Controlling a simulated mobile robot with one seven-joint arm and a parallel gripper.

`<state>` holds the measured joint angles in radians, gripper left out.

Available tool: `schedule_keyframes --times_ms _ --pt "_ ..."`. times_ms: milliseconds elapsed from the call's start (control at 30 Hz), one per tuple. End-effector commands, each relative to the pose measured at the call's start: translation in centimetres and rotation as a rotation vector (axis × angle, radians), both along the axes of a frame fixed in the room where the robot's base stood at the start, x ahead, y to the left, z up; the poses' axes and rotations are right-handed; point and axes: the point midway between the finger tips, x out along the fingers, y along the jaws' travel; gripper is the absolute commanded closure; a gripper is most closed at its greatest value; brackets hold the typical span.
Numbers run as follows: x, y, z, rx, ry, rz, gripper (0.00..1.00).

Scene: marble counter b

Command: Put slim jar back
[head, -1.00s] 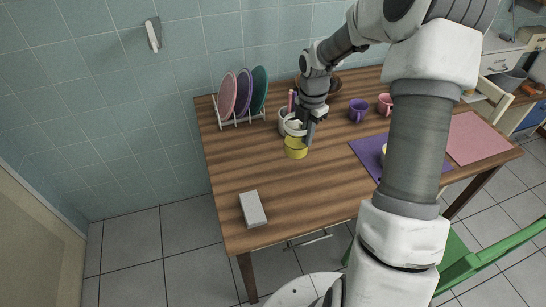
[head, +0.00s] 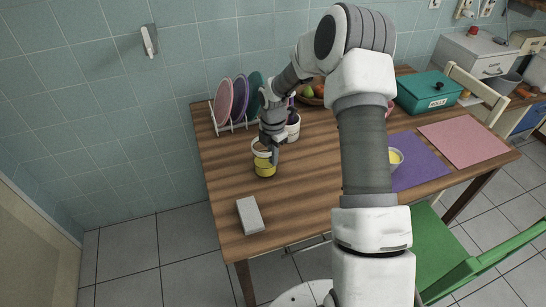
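The jar (head: 265,169), yellow below with a pale upper part, is at the left-middle of the wooden table in the head view. I take it to be the slim jar. My gripper (head: 270,152) points down at its top. The fingers appear closed on it, since jar and gripper have shifted together, but the contact is small and partly hidden. The jar looks upright; I cannot tell whether its base touches the table. A white utensil holder (head: 293,131) stands just behind and right of it, partly hidden by my arm.
A rack with plates (head: 226,104) stands at the back left. A grey-white box (head: 250,215) lies at the front left. A fruit bowl (head: 309,97), teal bin (head: 428,92), purple mat (head: 420,166) and pink mat (head: 468,141) are farther right. Bare table (head: 310,185) lies right of the jar.

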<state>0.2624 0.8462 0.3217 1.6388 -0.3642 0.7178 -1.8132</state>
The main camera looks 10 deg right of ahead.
Motion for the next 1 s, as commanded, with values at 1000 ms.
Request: schedule_keyframes --times_ms 1000 --pt "0.1 0.0 3.1 -0.001 -0.005 0.0 0.67"
